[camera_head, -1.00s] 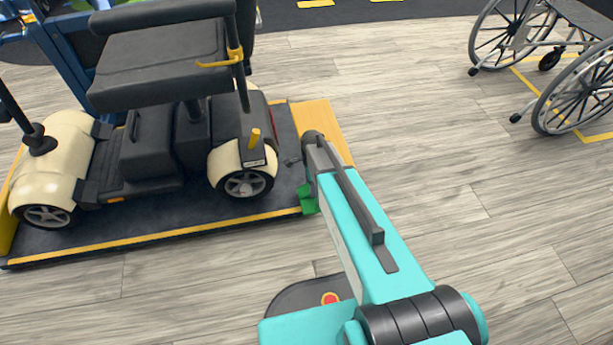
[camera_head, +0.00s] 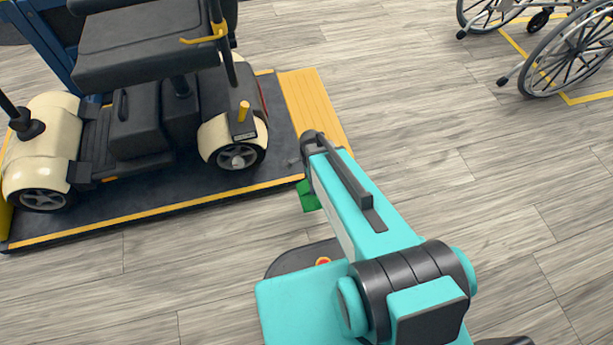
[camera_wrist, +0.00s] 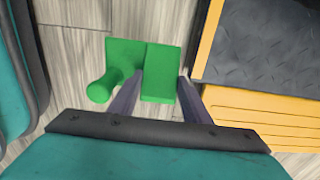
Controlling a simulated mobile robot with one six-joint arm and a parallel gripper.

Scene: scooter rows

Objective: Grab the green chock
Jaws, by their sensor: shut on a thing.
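The green chock (camera_wrist: 161,72) is between the two fingers of my gripper (camera_wrist: 163,84) in the wrist view. It has a block-like body and a rounded knob (camera_wrist: 100,90) at its left side. In the head view the green chock (camera_head: 308,196) shows at the left of my arm, near the front right corner of the dark platform. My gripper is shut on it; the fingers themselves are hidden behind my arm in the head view. I cannot tell whether the chock touches the floor.
A cream and black scooter (camera_head: 140,110) stands on the dark platform (camera_head: 150,208) with yellow edges. A yellow ramp (camera_head: 312,105) lies at its right end. A wheelchair (camera_head: 560,60) stands at the upper right. The wooden floor between is clear.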

